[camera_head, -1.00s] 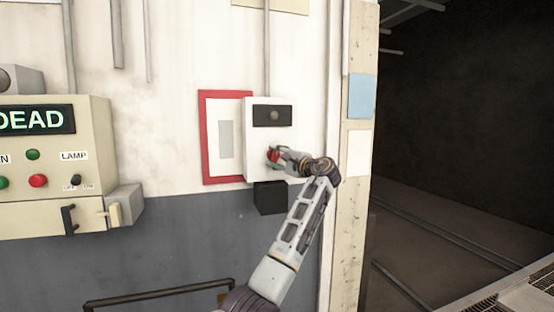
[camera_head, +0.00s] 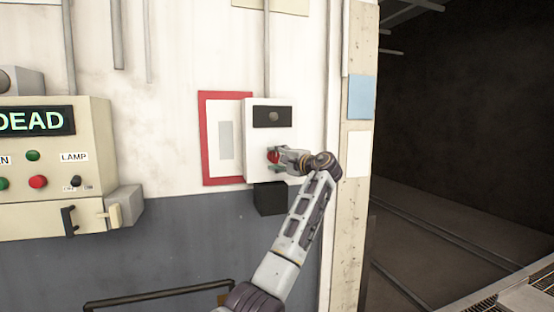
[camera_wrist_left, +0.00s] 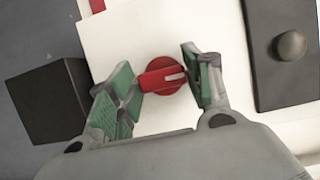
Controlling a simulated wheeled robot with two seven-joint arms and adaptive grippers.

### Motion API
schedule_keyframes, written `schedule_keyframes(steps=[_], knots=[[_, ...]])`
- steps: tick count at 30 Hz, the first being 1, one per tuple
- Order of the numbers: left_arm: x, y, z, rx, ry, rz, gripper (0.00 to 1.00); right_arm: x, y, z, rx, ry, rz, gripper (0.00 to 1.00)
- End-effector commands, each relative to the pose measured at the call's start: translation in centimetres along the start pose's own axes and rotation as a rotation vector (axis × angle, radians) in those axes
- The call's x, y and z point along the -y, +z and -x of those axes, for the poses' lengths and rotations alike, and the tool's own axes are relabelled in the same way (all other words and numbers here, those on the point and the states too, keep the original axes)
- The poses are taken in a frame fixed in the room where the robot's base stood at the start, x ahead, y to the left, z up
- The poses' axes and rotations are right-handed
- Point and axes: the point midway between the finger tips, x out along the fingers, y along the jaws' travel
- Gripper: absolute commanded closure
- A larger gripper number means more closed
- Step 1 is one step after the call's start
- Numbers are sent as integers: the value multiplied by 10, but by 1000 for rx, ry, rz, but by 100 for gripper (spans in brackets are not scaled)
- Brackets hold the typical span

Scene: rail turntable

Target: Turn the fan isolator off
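The isolator is a white wall box (camera_head: 284,137) with a red rotary knob (camera_head: 273,157) on its front. The knob also shows in the left wrist view (camera_wrist_left: 160,78), with a pale mark on one end of its bar. My left gripper (camera_head: 280,158) is at the knob. In the wrist view its green-padded fingers (camera_wrist_left: 166,86) are spread, one on either side of the knob, near the two ends of its bar. Whether either pad touches the knob, I cannot tell. My right gripper is not in view.
A black panel with a round button (camera_head: 273,116) sits above the knob. A black box (camera_head: 270,198) is below, and a red-framed notice (camera_head: 204,137) is to the left. A beige control panel (camera_head: 60,165) reading "DEAD" stands at far left. A dark opening lies right.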

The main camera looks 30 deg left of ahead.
Motion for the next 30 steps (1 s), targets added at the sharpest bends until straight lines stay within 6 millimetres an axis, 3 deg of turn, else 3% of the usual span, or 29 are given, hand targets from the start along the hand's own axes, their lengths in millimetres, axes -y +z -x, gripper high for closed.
schedule_keyframes(steps=[2, 17, 23, 30], knots=[[1, 0, 0, 0, -1, 0, 36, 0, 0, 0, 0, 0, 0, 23], [2, 0, 5, -1, -4, 0, 36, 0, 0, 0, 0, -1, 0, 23], [2, 0, 23, -2, -4, 2, 36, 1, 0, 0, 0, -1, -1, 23], [1, -1, 57, -4, -3, 0, 36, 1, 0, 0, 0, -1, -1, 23]])
